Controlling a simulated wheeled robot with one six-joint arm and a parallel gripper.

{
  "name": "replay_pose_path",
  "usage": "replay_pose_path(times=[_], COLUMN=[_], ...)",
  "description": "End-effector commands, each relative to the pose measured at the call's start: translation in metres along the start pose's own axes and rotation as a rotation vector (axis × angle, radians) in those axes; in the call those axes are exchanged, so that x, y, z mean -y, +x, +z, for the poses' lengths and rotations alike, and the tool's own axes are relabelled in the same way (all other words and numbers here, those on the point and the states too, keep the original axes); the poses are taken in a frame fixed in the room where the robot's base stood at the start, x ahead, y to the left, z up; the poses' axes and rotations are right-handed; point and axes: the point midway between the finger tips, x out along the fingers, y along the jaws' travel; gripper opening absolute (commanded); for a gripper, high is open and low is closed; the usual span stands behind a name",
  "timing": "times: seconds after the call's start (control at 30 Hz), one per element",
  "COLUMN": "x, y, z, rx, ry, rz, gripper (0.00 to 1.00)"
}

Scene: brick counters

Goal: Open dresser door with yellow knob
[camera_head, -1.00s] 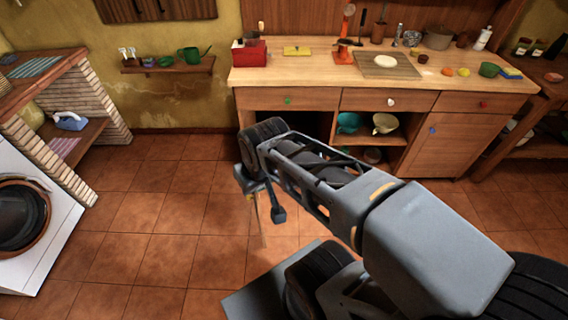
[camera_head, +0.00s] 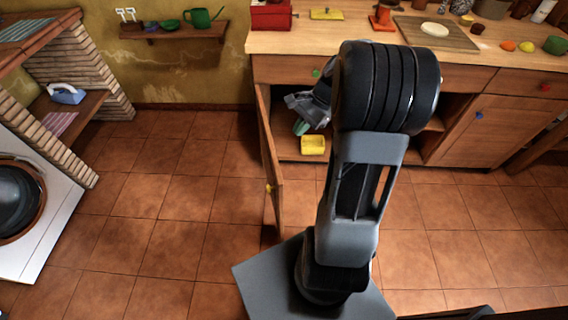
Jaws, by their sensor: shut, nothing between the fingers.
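The dresser (camera_head: 470,85) stands at the back right. Its left door (camera_head: 268,160) stands swung out toward me, seen nearly edge-on, with the yellow knob (camera_head: 268,188) low on its face. The compartment behind it is uncovered. My gripper (camera_head: 298,104) is shut and empty in front of the opening, to the right of the door and apart from the knob. My arm hides part of the gripper and the middle of the dresser front.
A yellow item (camera_head: 313,145) sits in the opened compartment. A green drawer knob (camera_head: 317,73) is above it and a blue knob (camera_head: 479,115) is on the right door. A brick counter (camera_head: 75,130) is at left. The tiled floor left of the door is clear.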

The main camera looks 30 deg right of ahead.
Motion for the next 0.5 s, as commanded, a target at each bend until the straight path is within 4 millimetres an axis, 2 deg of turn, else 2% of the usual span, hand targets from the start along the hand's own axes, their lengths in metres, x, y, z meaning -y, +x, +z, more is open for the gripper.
replay_pose_path(times=[0.03, 0.2, 0.33, 0.5], x=[-0.005, -0.012, -0.016, -0.015], y=[0.015, 0.029, 0.035, 0.050], z=[-0.029, -0.084, -0.106, -0.112], rx=[0.049, 0.180, 0.238, 0.266], ry=[0.101, 0.345, 0.442, 0.483], rz=[-0.027, -0.106, -0.140, -0.154], gripper=[0.00, 0.00, 0.00, 0.00])
